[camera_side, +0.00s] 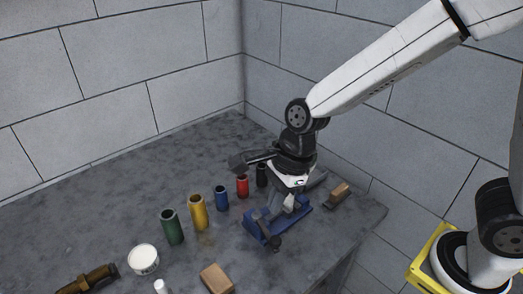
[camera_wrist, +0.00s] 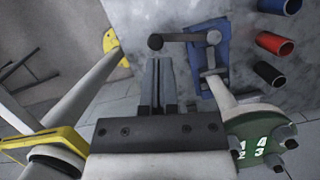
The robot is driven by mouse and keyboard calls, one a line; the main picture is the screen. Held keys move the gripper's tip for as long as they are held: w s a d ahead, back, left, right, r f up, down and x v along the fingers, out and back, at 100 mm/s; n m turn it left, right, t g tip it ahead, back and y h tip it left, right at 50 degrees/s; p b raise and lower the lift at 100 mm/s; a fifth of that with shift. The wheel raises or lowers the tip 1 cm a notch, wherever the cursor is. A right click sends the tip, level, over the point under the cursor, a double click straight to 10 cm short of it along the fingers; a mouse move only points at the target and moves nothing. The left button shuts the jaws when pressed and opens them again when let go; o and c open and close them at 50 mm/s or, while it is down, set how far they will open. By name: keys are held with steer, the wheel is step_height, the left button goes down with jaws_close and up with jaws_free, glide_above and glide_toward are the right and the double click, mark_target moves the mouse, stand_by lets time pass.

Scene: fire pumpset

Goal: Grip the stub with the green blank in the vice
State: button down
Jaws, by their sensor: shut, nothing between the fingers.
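The green stub (camera_side: 172,227) stands upright on the bench at the left end of a row of coloured stubs in the side view. It is out of the wrist view. The blue vice (camera_side: 262,228) sits on the bench to its right; the wrist view shows its blue body (camera_wrist: 222,50) and grey bar handle (camera_wrist: 185,38). Whether anything sits between its jaws I cannot make out. My gripper (camera_side: 288,203) is over or beside the vice, far from the green stub. In the wrist view my gripper (camera_wrist: 158,62) has its fingers together and empty, left of the vice body.
Yellow (camera_side: 198,212), blue (camera_side: 221,198), red (camera_side: 242,186) and black (camera_side: 262,175) stubs stand close together. A white tub (camera_side: 143,259), a wooden block (camera_side: 217,279) and a brass nozzle (camera_side: 87,279) lie at the front. A wood-topped brush (camera_side: 339,193) lies right. The bench's back left is clear.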

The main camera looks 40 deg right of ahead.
steer(key=shift+d+r, duration=0.1)
steer(key=shift+r, duration=0.1)
